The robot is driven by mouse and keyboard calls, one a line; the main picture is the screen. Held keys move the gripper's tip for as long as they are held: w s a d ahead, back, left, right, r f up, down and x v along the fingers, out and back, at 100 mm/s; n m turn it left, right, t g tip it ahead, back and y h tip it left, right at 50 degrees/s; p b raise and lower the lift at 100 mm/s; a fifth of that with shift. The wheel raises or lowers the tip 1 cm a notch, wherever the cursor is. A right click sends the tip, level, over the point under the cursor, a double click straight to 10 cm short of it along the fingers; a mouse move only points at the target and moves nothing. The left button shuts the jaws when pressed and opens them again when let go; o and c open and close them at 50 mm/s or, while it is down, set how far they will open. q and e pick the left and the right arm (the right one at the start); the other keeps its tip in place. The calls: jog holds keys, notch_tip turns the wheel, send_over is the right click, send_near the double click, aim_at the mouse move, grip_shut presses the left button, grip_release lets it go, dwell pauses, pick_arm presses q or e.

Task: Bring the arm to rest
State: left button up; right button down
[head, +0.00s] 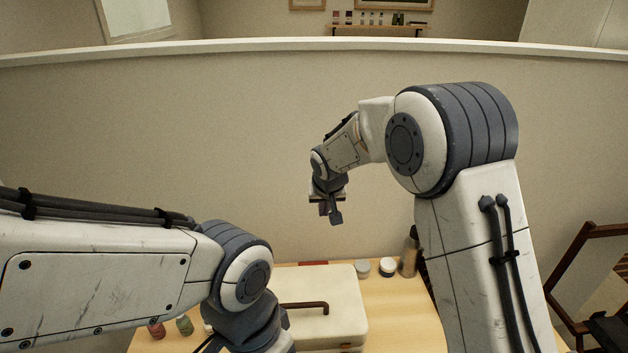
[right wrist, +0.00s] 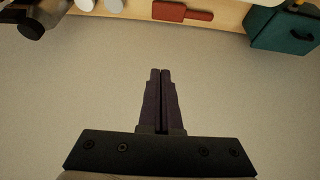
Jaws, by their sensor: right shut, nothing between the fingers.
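My right arm rises on the right of the head view and bends over to the left. Its gripper (head: 334,212) hangs in the air above the back of the wooden table (head: 402,318), in front of the wall. In the right wrist view the right gripper's fingers (right wrist: 162,100) are together with nothing between them. My left arm comes in from the left, low in the head view. Its wrist end points down at the lower edge, and its gripper is out of sight.
A cream suitcase (head: 345,308) with a brown handle lies on the table. Small jars (head: 388,267) and a brown bottle (head: 409,257) stand at its back right. A dark wooden chair (head: 575,262) is at right. The right wrist view shows a red flat object (right wrist: 182,12) and a teal box (right wrist: 283,30).

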jog(key=s+a+r+n+g, duration=0.1)
jog(key=s+a+r+n, duration=0.1)
jog(key=s, duration=0.8)
jog(key=s+a+r+n+g, duration=0.1)
jog(key=s+a+r+g, duration=0.1)
jog(key=s, duration=0.9)
jog(key=s+d+n+g, duration=0.1)
jog(key=s+d+n, duration=0.1)
jog(key=s, duration=0.7)
jog(key=s+d+n+g, duration=0.1)
jog(key=s+d, duration=0.1)
jog(key=s, duration=0.8)
jog(key=shift+f+n+g+y, duration=0.3)
jog(key=shift+f+n+y, duration=0.1)
